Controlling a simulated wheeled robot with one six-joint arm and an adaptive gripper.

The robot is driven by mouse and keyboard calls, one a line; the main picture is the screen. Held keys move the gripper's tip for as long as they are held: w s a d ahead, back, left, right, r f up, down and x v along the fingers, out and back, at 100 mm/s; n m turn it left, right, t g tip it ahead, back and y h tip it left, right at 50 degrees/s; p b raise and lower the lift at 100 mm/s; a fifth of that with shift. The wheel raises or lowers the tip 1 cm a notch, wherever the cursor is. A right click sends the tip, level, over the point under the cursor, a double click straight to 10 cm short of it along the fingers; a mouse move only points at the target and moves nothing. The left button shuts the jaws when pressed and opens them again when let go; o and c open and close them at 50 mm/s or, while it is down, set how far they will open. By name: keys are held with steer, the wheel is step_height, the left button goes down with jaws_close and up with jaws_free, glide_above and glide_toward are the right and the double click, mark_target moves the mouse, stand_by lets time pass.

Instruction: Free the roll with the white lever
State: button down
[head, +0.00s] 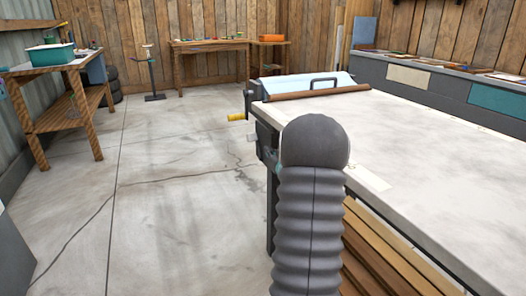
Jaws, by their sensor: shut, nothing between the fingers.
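A long brown roll (318,92) lies across the far end of the pale-topped table, in front of a light blue panel (285,84) with a dark handle (324,81). A dark end fitting (254,90) sits at the roll's left end. A yellow grip (237,117) sticks out to the left just below it. I cannot make out a white lever. My dark ribbed arm rises in front of the table's left edge and hides part of it. My gripper does not show. A small teal bit beside the arm is too small to identify.
The pale table top (430,150) is mostly bare and fills the right side. Open concrete floor (160,180) lies to the left. A wooden bench (66,92) with a teal bin (50,54) stands at the left wall. Another bench (210,46) stands at the back.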

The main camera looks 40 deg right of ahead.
steer(key=s+a+r+g, duration=0.3)
steer(key=a+r, duration=0.1)
steer(key=a, duration=0.7)
steer(key=s+a+r+g, duration=0.25)
steer(key=a+r, duration=0.25)
steer(key=a, duration=0.7)
steer(key=s+a+f+n+g+y, duration=0.1)
steer(key=s+a+f+g+y, duration=0.1)
steer(key=s+a, duration=0.9)
steer(key=s+a+f+n+g+y, duration=0.2)
steer(key=s+a, duration=0.9)
steer(key=s, duration=0.6)
step_height(320, 180, down, 2)
steer(key=shift+a+f+g+y, duration=0.1)
steer(key=shift+a+g+y, duration=0.3)
steer(key=shift+g, duration=0.65)
steer(key=shift+d, duration=0.25)
